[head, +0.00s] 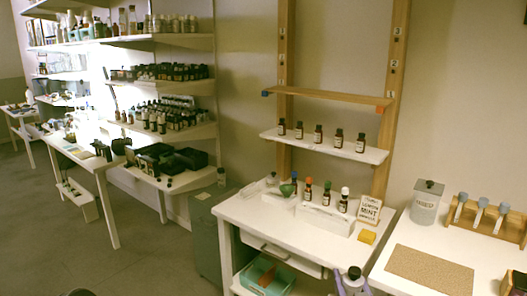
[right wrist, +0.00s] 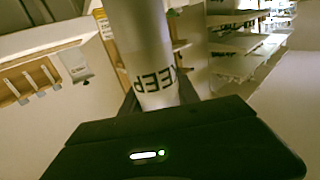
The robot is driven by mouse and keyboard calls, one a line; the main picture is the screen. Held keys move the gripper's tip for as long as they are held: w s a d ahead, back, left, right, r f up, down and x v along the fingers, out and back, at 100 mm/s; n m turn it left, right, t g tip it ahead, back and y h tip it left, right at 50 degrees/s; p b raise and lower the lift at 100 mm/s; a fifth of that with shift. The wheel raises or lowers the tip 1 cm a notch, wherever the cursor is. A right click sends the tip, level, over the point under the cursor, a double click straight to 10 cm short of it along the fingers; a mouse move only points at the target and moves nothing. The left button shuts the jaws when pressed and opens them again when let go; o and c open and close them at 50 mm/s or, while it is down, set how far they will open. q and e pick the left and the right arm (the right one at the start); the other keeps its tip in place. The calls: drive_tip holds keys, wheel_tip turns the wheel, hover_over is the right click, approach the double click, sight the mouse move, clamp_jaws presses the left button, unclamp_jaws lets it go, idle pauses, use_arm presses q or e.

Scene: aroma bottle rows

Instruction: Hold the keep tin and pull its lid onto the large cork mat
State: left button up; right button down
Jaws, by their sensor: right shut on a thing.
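The keep tin (right wrist: 145,55) is a pale cylinder. Its dark KEEP label appears upside down in the right wrist view. My right gripper (right wrist: 155,100) is shut on it. In the head view the right gripper (head: 352,287) is at the bottom edge, in front of the white table, partly cut off. A bluish-grey round top with a dark knob (head: 354,272) shows there, apparently the tin's lid. The large cork mat (head: 430,272) lies bare on the right table, to the right of the gripper. My left gripper cannot be made out.
A square grey lidded tin (head: 428,203) stands behind the mat, beside a wooden rack with blue-topped tubes (head: 480,217). Dropper bottles (head: 326,194), a lemon mint sign (head: 369,209) and a yellow block (head: 367,237) are on the middle table. More bottles (head: 318,134) line the shelf above.

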drive_tip(key=shift+a, duration=0.25)
idle(0.3)
drive_tip(key=s+a+f+n+g+y, duration=0.2)
drive_tip(key=s+a+f+n+y, duration=0.2)
drive_tip(key=a+f+y, duration=0.2)
drive_tip(key=s+a+f+n+g+y, duration=0.2)
drive_tip(key=s+a+f+n+y, duration=0.2)
drive_tip(key=a+f+y, duration=0.2)
drive_tip(key=a+f, duration=0.2)
drive_tip(key=a, duration=0.1)
drive_tip(key=shift+a, duration=0.2)
